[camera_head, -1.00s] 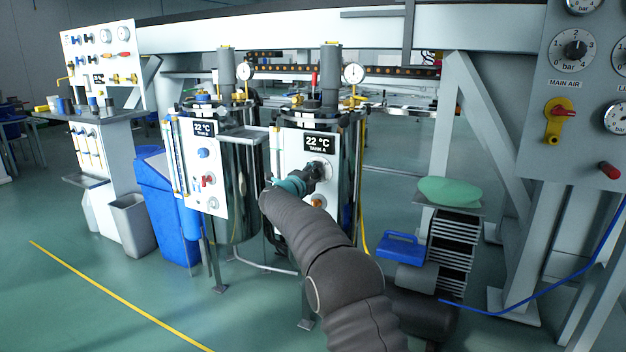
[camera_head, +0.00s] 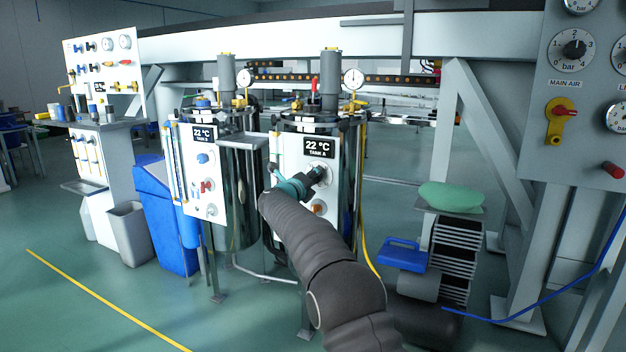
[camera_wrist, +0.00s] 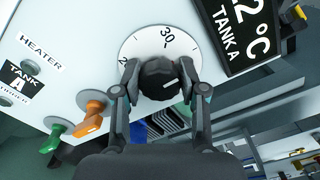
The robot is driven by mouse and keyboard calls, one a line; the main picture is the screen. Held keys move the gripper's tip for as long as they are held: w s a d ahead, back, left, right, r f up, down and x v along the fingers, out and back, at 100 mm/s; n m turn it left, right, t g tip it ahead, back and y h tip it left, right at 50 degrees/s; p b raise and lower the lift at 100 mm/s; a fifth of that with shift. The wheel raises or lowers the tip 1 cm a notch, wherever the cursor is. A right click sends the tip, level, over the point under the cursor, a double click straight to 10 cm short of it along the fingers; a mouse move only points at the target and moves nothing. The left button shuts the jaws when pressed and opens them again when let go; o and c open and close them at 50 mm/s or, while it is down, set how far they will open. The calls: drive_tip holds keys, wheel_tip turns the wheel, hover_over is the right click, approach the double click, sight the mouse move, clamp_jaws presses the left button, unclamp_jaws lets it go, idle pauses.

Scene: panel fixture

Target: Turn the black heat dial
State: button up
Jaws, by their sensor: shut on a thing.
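The black heat dial (camera_wrist: 158,80) sits on a round white scale on the white Tank A panel (camera_wrist: 75,30), with the mark 30 above it in the wrist view. My gripper (camera_wrist: 161,82) is shut on the dial, one finger on each side. In the head view my gripper (camera_head: 318,174) reaches the Tank A panel below the "22 °C" display (camera_head: 319,147). There it mostly hides the dial.
An orange knob (camera_wrist: 90,118) and a green knob (camera_wrist: 54,136) stick out of the panel close to my left finger. The dark display (camera_wrist: 235,30) is near my right finger. A second tank panel (camera_head: 203,170) stands to the left.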

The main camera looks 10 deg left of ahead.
drive_tip(key=o, duration=1.2)
drive_tip(key=shift+c, duration=0.2)
drive_tip(key=shift+a, duration=0.1)
drive_tip(key=v, duration=1.2)
